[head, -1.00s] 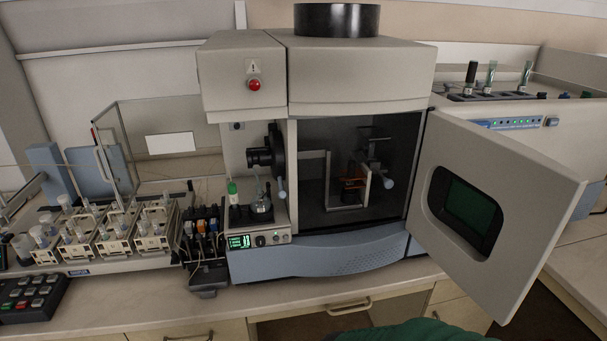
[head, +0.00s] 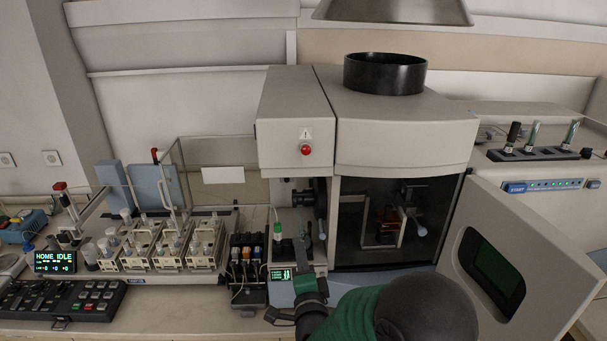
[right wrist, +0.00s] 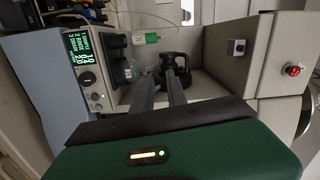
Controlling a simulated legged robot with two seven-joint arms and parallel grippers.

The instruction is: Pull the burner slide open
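The plasma spectrometer (head: 405,135) stands at the centre right, its hinged door (head: 520,275) swung open to the right. The dark chamber (head: 350,215) shows a pale bracket, an orange-brown part (head: 386,226) and a pale round knob (head: 421,231); which part is the burner slide I cannot tell. My right gripper (head: 304,243) reaches into the bay left of the chamber. In the right wrist view its two grey fingers (right wrist: 160,82) stand apart, pointing at a black round fitting (right wrist: 177,70), with nothing seen held. Contact is unclear. My left gripper is out of view.
A red button (head: 306,150) is above the bay.

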